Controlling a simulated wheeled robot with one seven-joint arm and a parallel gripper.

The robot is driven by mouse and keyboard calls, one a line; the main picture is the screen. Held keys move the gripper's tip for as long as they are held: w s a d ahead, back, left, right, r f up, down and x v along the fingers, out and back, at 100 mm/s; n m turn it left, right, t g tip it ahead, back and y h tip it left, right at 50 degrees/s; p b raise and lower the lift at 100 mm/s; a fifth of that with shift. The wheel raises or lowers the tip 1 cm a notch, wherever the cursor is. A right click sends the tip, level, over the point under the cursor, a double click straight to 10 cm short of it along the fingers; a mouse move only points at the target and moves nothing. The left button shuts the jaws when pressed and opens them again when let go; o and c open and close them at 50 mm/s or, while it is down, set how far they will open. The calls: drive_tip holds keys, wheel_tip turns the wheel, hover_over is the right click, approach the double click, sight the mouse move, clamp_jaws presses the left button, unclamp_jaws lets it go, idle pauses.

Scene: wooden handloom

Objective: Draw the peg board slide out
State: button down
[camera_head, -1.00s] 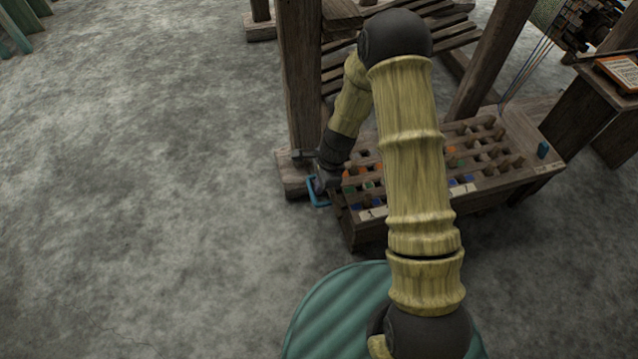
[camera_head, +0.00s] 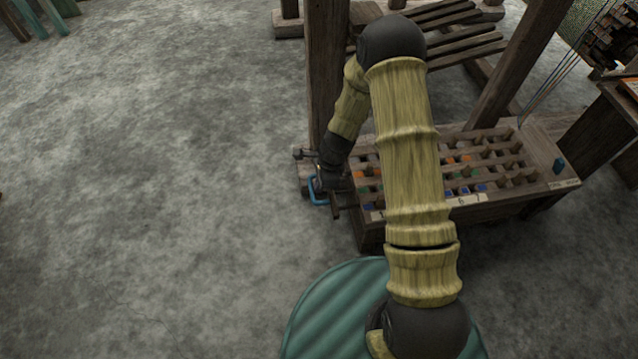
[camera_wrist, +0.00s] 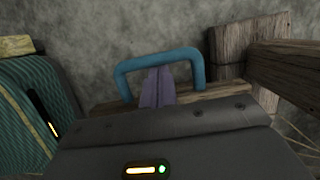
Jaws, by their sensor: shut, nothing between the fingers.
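The peg board (camera_head: 478,170), a wooden box top with rows of pegs and coloured squares, stands at the loom's foot, partly hidden by my arm. A blue U-shaped handle (camera_head: 313,190) stands out beyond its left end, with a short wooden piece showing between them. The handle arches across the wrist view (camera_wrist: 188,56), on a wooden strip (camera_wrist: 104,109). My gripper (camera_head: 323,184) is at the handle. Its purple fingers (camera_wrist: 157,87) are shut together inside the handle's loop, close to its bar; contact is unclear.
A loom post (camera_head: 325,70) rises just behind the handle, and a wooden post and beam (camera_wrist: 235,55) stand close on the right in the wrist view. Open grey floor (camera_head: 150,190) lies to the left.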

drive_tip(key=shift+a+r, duration=0.1)
drive_tip(key=shift+r, duration=0.05)
drive_tip(key=shift+p+v, duration=4.75)
drive_tip(key=shift+v, duration=0.15)
drive_tip(key=s+d+r+n+t+h, duration=0.1)
drive_tip(key=s+d+r+n, duration=0.2)
drive_tip(key=r, duration=0.6)
drive_tip(key=s+d+r+n+t+h+p, duration=0.1)
drive_tip(key=s+d+r+n, duration=0.2)
drive_tip(key=s+r+n, duration=0.3)
drive_tip(key=s+d+r+n+t, duration=0.1)
drive_tip(key=s+d+r+n, duration=0.3)
drive_tip(key=r+n, duration=0.3)
wheel_tip(320, 180, up, 5)
drive_tip(key=shift+s+r+n+h+p, duration=0.3)
drive_tip(key=shift+s+h, duration=0.1)
drive_tip(key=shift+s, duration=0.3)
drive_tip(key=shift+w, duration=0.1)
